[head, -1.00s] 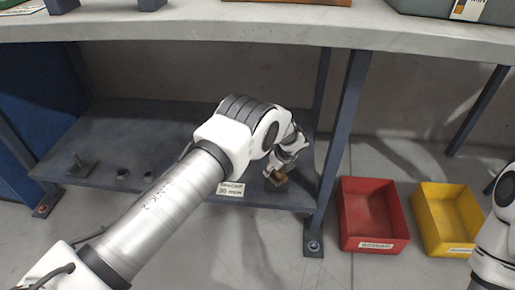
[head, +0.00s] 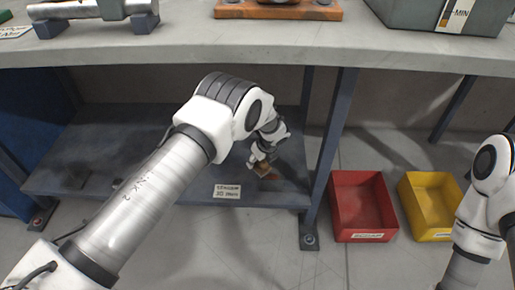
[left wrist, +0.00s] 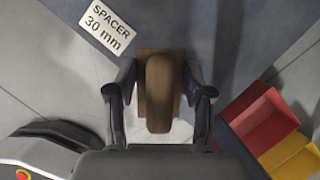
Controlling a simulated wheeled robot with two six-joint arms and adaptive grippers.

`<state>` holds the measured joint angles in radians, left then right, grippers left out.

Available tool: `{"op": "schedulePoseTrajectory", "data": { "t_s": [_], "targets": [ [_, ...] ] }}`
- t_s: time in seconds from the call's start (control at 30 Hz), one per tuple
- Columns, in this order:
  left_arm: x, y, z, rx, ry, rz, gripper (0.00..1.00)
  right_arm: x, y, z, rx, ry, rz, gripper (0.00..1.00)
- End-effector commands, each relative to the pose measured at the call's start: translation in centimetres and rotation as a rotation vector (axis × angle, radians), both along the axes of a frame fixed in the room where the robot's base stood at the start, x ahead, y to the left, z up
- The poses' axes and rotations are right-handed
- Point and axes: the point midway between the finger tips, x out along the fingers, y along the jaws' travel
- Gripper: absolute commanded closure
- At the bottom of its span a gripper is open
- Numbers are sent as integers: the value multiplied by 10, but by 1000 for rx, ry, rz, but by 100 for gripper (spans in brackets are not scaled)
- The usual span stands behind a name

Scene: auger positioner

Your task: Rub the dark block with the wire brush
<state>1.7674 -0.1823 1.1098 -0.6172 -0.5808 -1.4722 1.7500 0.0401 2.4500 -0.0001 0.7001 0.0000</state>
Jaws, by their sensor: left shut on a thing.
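My left gripper (head: 262,160) reaches over the lower shelf near its right front corner. In the left wrist view its two fingers (left wrist: 158,98) are shut on a brown wooden piece (left wrist: 159,85), which looks like the wire brush. Its bristles are hidden. In the head view the held brush (head: 261,166) is small and partly covered by the gripper. A small reddish-brown patch shows just below it; I cannot tell what it is. I cannot clearly make out the dark block. My right gripper is out of view; only part of that arm shows at the right edge.
The lower shelf (head: 140,140) carries a white spacer label (head: 227,191) on its front edge. A blue-grey post (head: 328,150) stands right of my left gripper. A red bin (head: 362,205) and a yellow bin (head: 428,200) stand on the floor. The grey workbench (head: 250,45) is overhead.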

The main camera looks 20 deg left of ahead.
Motion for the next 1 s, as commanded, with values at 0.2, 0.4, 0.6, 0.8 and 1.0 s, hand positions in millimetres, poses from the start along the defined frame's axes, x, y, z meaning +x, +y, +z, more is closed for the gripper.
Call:
{"op": "schedulePoseTrajectory", "data": {
  "t_s": [0.2, 0.4, 0.6, 0.8, 1.0],
  "targets": [
    [-4, -2, 22, 1, 1, 2, 76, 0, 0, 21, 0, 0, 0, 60],
    [-5, -2, 24, 0, 1, 4, 76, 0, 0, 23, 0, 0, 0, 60],
    [-5, -2, 24, 0, 1, 4, 76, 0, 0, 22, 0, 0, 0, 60],
    [-7, 0, 24, 0, 0, 106, 76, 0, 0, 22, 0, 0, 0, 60],
    [-33, 6, 19, 1, 3, 433, 76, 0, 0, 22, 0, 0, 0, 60]
  ]
}}
